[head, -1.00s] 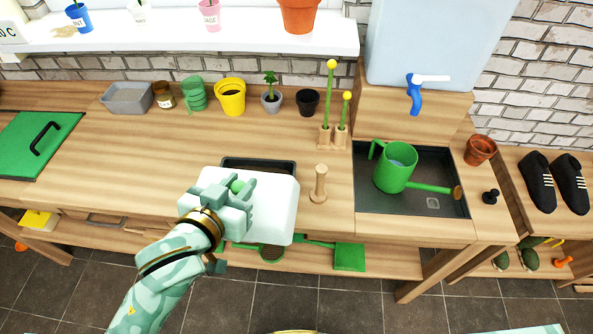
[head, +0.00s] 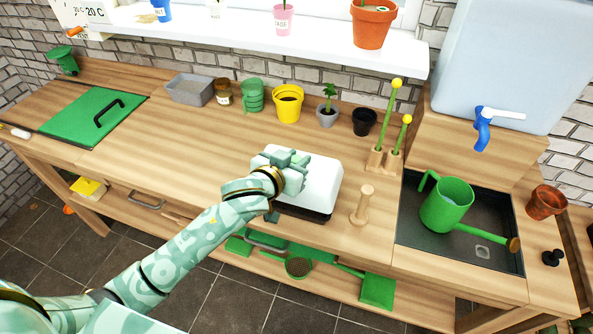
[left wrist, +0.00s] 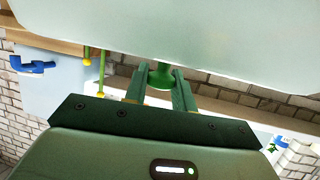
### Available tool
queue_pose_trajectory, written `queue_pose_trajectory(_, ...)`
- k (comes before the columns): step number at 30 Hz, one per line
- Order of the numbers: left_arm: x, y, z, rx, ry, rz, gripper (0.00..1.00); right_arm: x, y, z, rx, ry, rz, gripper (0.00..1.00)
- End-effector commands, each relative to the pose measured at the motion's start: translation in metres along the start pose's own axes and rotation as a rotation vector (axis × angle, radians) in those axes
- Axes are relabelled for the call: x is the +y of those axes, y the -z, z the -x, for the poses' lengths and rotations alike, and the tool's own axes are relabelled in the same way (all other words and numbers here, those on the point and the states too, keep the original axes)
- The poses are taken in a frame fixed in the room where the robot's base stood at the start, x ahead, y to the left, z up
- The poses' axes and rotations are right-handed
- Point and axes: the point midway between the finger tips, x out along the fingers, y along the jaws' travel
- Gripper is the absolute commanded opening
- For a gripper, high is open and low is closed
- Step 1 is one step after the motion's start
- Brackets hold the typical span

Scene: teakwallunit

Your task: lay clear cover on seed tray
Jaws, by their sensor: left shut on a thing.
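The cover (head: 322,184) is a whitish, box-shaped lid over the dark seed tray (head: 303,213) on the wooden bench. Only the tray's front edge shows below it; I cannot tell whether the cover touches the rim all round. My left gripper (head: 291,164) is on top of the cover. In the left wrist view, the fingers of my left gripper (left wrist: 160,82) are shut on the cover's green knob (left wrist: 161,73), and the pale cover (left wrist: 190,30) fills the top of that view. My right gripper is not in view.
A wooden peg-like tool (head: 362,207) stands close right of the tray. Behind are a small black pot (head: 364,122), a grey plant pot (head: 326,115) and a yellow pot (head: 288,103). A green watering can (head: 446,205) stands in the sink at right. The bench left of the tray is clear.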

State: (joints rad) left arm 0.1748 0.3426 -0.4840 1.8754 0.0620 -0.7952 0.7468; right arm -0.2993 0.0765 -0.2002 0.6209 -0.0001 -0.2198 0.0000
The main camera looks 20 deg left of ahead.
Motion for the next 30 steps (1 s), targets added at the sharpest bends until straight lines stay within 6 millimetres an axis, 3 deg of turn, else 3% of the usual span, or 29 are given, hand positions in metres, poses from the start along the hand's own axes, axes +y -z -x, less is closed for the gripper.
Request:
queue_pose_trajectory(6,-0.002,-0.033,-0.016,-0.004,0.000,-0.001,0.00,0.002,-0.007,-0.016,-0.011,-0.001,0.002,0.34)
queue_pose_trajectory(17,-0.002,-0.036,-0.017,-0.002,0.000,0.001,0.00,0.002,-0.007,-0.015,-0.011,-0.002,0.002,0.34)
queue_pose_trajectory(18,-0.002,-0.035,-0.017,-0.002,0.000,0.001,0.34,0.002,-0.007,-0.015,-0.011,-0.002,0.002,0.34)
queue_pose_trajectory(20,-0.002,-0.035,-0.017,-0.002,0.000,0.000,0.48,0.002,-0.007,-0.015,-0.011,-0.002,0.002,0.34)
queue_pose_trajectory(30,-0.002,-0.032,-0.014,-0.001,0.000,-0.001,0.48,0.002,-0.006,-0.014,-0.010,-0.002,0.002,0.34)
